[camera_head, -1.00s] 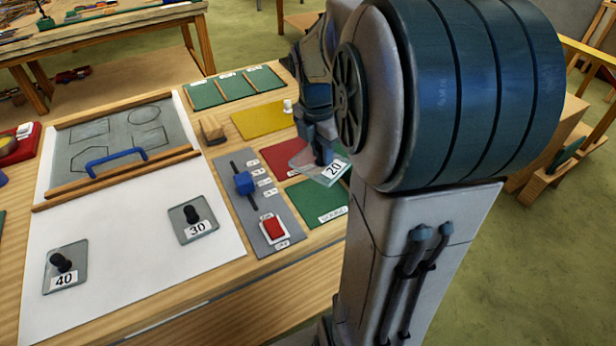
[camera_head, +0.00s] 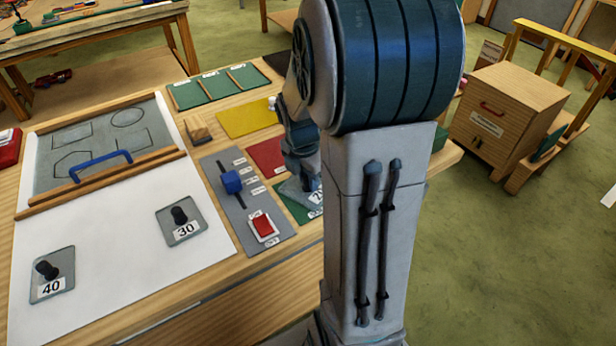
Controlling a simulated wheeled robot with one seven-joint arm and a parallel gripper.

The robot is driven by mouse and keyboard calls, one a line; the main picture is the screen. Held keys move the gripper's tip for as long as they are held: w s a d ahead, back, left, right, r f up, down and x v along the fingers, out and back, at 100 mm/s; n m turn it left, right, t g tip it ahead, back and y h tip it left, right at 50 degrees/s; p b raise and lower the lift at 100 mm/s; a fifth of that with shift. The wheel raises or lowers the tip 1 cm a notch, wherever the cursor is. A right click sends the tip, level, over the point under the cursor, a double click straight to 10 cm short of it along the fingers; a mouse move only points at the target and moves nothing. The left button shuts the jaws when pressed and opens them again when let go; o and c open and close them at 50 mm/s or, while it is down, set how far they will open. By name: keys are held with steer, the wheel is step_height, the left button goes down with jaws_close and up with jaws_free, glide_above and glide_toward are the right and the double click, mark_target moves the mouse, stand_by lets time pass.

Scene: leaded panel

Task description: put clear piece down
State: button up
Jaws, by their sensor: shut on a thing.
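The clear piece (camera_head: 293,192) labelled 20 is in my gripper (camera_head: 307,176), over the green mat (camera_head: 297,212) at the right of the bench. My arm hides its right part and much of the mat. I cannot tell whether the piece touches the mat. My gripper is shut on it; the fingertips are mostly hidden. Two more clear pieces with black knobs, labelled 30 (camera_head: 192,229) and 40 (camera_head: 40,290), lie on the white sheet (camera_head: 120,250).
A red mat (camera_head: 262,153) and a yellow mat (camera_head: 244,118) lie behind the green one. A grey panel (camera_head: 243,205) with a blue slider (camera_head: 231,182) and red switch (camera_head: 263,226) stands left of it. A wooden cabinet (camera_head: 505,112) stands at the right.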

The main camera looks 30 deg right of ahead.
mark_target(303, 191)
steer(key=shift+f, duration=0.1)
steer(key=o, duration=0.8)
step_height(303, 191, up, 12)
steer(key=a, duration=0.2)
steer(key=shift+s+a+f+m+t+y, duration=0.4)
steer(key=shift+s+a+m, duration=1.5)
steer(key=shift+m, duration=1.55)
steer(key=shift+s+a+f+m+t+y, duration=0.15)
steer(key=shift+s+a+m+t, duration=0.3)
steer(key=shift+s+a+m, duration=2.25)
steer(key=shift+s+a+f+m+t+y, duration=0.3)
steer(key=shift+s+a+m, duration=0.85)
steer(key=shift+m, duration=3)
steer(key=shift+s+d, duration=0.25)
steer(key=shift+d, duration=0.1)
